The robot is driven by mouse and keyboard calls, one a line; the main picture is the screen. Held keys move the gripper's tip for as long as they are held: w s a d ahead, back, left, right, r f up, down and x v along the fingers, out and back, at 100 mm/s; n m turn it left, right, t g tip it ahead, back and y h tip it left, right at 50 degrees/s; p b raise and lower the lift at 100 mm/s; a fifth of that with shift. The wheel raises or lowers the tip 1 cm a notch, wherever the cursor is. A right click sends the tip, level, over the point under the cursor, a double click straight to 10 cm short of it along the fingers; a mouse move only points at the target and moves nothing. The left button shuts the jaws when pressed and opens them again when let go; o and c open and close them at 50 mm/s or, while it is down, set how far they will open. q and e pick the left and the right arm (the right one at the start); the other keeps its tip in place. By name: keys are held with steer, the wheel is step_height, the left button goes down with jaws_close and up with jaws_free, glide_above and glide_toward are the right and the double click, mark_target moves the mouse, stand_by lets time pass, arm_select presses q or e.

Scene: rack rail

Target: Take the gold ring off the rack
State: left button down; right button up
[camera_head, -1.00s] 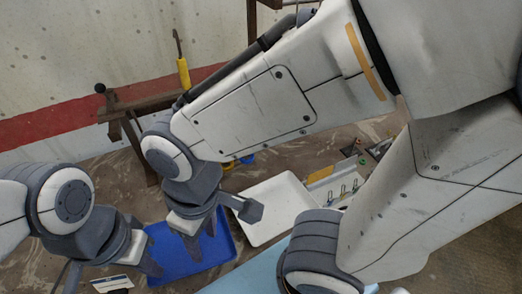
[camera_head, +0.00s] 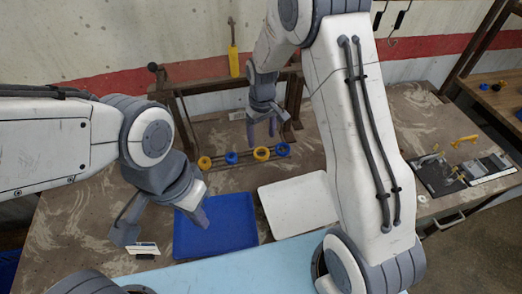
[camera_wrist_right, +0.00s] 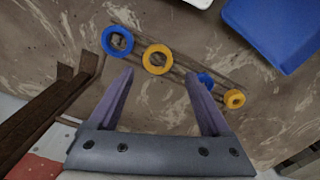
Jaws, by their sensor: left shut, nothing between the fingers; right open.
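The rack rail (camera_head: 245,158) lies on the bench with two gold-yellow and two blue rings alternating along it. One gold ring (camera_head: 204,162) is at its left end. The other gold ring (camera_head: 261,153) is right of the middle, beside the blue ring (camera_head: 283,149) at the right end. I cannot tell which is meant. My right gripper (camera_head: 262,136) is open and empty above the right half. In the right wrist view that second gold ring (camera_wrist_right: 156,59) shows between and just beyond its fingertips (camera_wrist_right: 159,74). My left gripper (camera_head: 203,218) is shut and empty over the blue tray.
The blue tray (camera_head: 228,232) and a white tray (camera_head: 300,200) lie in front of the rack. A dark frame (camera_head: 215,82) stands behind it, with a yellow-handled tool (camera_head: 233,60) on the wall. Black trays with small parts (camera_head: 440,173) lie at the right.

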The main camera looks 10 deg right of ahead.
mark_target(259, 148)
steer(key=f+p, duration=0.1)
steer(key=f, duration=0.1)
steer(key=f+p, duration=0.1)
steer(key=f, duration=0.1)
steer(key=f+p, duration=0.1)
steer(key=f, duration=0.1)
steer(key=shift+w+f, duration=0.35)
steer(key=shift+f, duration=0.6)
steer(key=c, duration=1.1)
steer(key=shift+r, duration=0.1)
steer(key=shift+c, duration=0.2)
